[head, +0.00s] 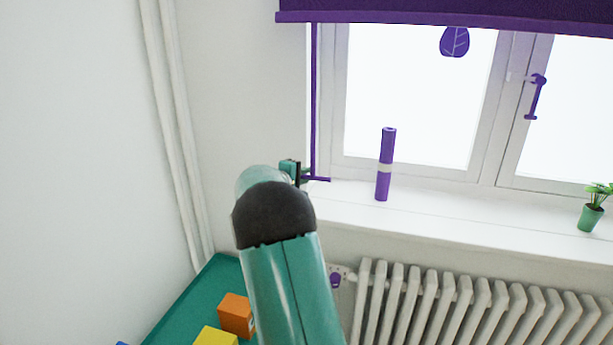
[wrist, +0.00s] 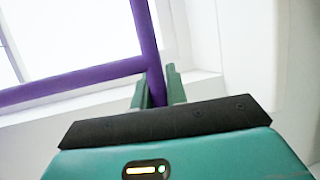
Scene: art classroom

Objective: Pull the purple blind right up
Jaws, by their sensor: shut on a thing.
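The purple blind (head: 440,14) shows at the top of the head view, its bottom bar across the top of the window. A straight purple pull cord (head: 314,100) hangs from its left end down to the sill, with a short crosswise piece (head: 320,179) at its foot. My gripper (head: 301,173) is at the foot of the cord, partly hidden by my arm. In the wrist view, the cord (wrist: 145,35) runs down between the fingers of my gripper (wrist: 158,92), and the crosswise piece (wrist: 75,82) reaches left. The fingers are shut on the cord's lower end.
A purple roll (head: 384,165) stands on the white sill (head: 440,212) right of the cord. A potted plant (head: 592,212) stands far right. A radiator (head: 470,305) is below the sill. Orange (head: 235,315) and yellow (head: 215,337) blocks lie on a green surface (head: 190,305).

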